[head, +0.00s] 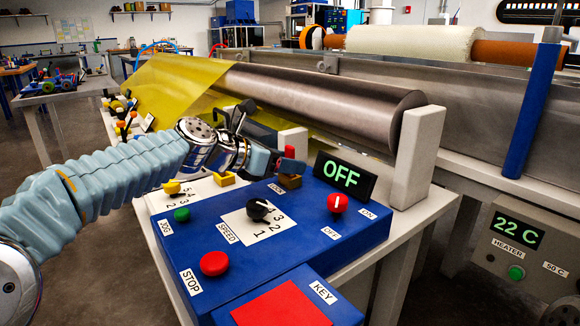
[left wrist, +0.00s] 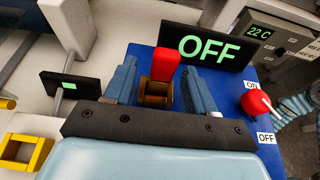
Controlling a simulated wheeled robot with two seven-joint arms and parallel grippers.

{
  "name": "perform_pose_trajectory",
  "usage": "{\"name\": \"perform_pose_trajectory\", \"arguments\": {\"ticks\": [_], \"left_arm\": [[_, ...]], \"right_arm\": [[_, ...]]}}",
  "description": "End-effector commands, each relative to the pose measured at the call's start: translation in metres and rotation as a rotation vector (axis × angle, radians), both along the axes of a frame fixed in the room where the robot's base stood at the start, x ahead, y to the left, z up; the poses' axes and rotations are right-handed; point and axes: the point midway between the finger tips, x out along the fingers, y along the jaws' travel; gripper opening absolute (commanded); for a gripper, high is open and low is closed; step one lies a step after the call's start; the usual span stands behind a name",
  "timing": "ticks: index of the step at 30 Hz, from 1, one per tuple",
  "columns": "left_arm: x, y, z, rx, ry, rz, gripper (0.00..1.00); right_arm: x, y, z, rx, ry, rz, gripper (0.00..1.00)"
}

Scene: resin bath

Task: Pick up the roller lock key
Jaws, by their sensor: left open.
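The roller lock key shows a red handle (head: 289,152) and stands upright in a brass-coloured lock block (head: 290,182) at the back of the blue control box. In the left wrist view the red key (left wrist: 164,66) sits above the brass block (left wrist: 155,94). My left gripper (head: 278,164) is open, with one blue finger on each side of the key. In the left wrist view a gap shows between the key and each finger (left wrist: 160,78). In the head view the fingers partly hide the key. My right gripper is not in view.
The OFF display (head: 345,175) stands just right of the lock. The blue box (head: 190,240) carries a black speed knob (head: 262,210), a red switch knob (head: 337,203), a red stop button (head: 214,263) and a red KEY pad (head: 280,308). A steel roller (head: 320,100) lies behind.

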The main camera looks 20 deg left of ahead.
Motion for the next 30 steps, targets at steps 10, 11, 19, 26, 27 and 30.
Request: {"name": "perform_pose_trajectory", "arguments": {"ticks": [10, 11, 19, 26, 27, 30], "left_arm": [[0.01, -0.0082, -0.0045, 0.0, -0.002, 0.001, 0.55], [0.01, -0.0082, -0.0045, 0.0, -0.002, 0.001, 0.52], [0.0099, -0.0081, -0.0045, 0.0, -0.002, 0.001, 0.11], [0.0097, -0.0081, -0.0044, 0.0, -0.002, 0.001, 0.0], [0.0097, -0.0081, -0.0042, 0.0, -0.002, 0.001, 0.0], [0.0098, -0.0082, -0.0011, 0.0, -0.001, 0.0, 0.0]], "right_arm": [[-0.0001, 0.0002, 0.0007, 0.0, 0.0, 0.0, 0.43], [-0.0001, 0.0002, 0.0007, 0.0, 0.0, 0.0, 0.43], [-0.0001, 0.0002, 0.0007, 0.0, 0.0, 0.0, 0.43], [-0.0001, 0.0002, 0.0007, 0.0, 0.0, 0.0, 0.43], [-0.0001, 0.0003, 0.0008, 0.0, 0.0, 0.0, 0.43], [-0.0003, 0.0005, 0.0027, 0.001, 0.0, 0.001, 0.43]]}}
